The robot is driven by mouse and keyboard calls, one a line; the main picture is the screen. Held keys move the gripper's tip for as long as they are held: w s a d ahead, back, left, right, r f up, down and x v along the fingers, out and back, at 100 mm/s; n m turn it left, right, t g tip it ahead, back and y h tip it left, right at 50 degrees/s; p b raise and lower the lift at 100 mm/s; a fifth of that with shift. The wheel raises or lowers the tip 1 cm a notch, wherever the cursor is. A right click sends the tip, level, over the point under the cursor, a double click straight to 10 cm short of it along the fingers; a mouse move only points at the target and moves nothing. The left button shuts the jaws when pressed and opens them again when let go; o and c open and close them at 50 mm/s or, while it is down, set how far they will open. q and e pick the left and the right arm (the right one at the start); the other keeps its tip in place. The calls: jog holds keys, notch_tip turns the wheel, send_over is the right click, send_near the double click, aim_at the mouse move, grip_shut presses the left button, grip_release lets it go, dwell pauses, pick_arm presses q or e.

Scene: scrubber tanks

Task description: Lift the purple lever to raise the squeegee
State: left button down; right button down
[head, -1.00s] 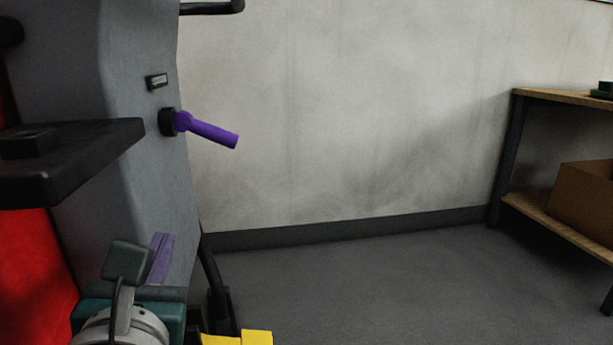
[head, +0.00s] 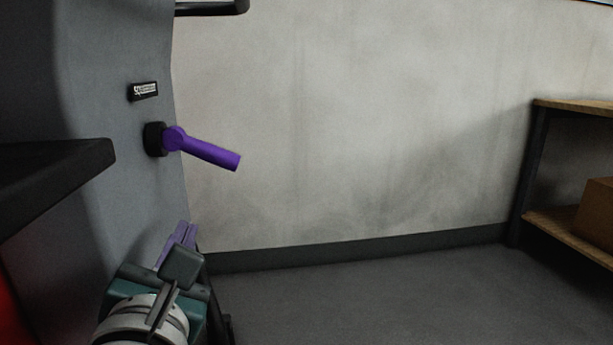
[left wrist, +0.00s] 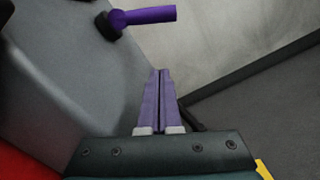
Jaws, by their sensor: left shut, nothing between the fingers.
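The purple lever (head: 206,150) sticks out to the right from a black hub (head: 156,139) on the grey machine body and slopes down toward its free end. It also shows at the top of the left wrist view (left wrist: 148,15). My left gripper (head: 184,232) has light purple fingers and is below the lever, apart from it. In the left wrist view its fingers (left wrist: 160,75) are shut together with nothing between them, pointing toward the area under the lever. The squeegee is not in view. My right gripper is not in view.
A small label plate (head: 143,91) sits above the lever on the grey machine body (head: 95,90). A black ledge (head: 60,170) juts out at the left. A shelf (head: 570,106) with a cardboard box (head: 597,210) stands at right. The floor between is clear.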

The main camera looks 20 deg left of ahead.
aim_at(220, 156)
pick_arm(q)
jog(key=w+a+r+b, duration=0.1)
jog(key=w+a+r, duration=0.2)
jog(key=w, duration=0.6)
jog(key=shift+a+r+b, duration=0.15)
jog(key=shift+r+b, duration=0.25)
jog(key=shift+r, duration=0.1)
jog(key=shift+w+d+r+n, duration=0.15)
jog(key=shift+d+r+n, duration=0.25)
jog(key=shift+n, duration=0.5)
jog(key=shift+w+d+r+n+p, duration=0.2)
jog(key=shift+r+n+p, duration=0.25)
jog(key=shift+n, duration=0.3)
jog(key=shift+w+d+r+n+p, duration=0.1)
jog(key=shift+d+r+n+p, duration=0.1)
jog(key=shift+r+n+p, duration=0.4)
jog(key=shift+w+d+r+n+g+y+p, duration=0.2)
jog(key=shift+r+n, duration=0.35)
jog(key=shift+n, duration=0.6)
jog(key=shift+s+a+r+n+g+y+p, duration=0.1)
jog(key=shift+r+n+p, duration=0.35)
jog(key=shift+n, duration=0.7)
jog(key=shift+w+d+r+n+g+y+p, duration=0.15)
jog(key=shift+r+n, duration=0.45)
jog(key=shift+n, duration=0.55)
jog(key=shift+s, duration=0.1)
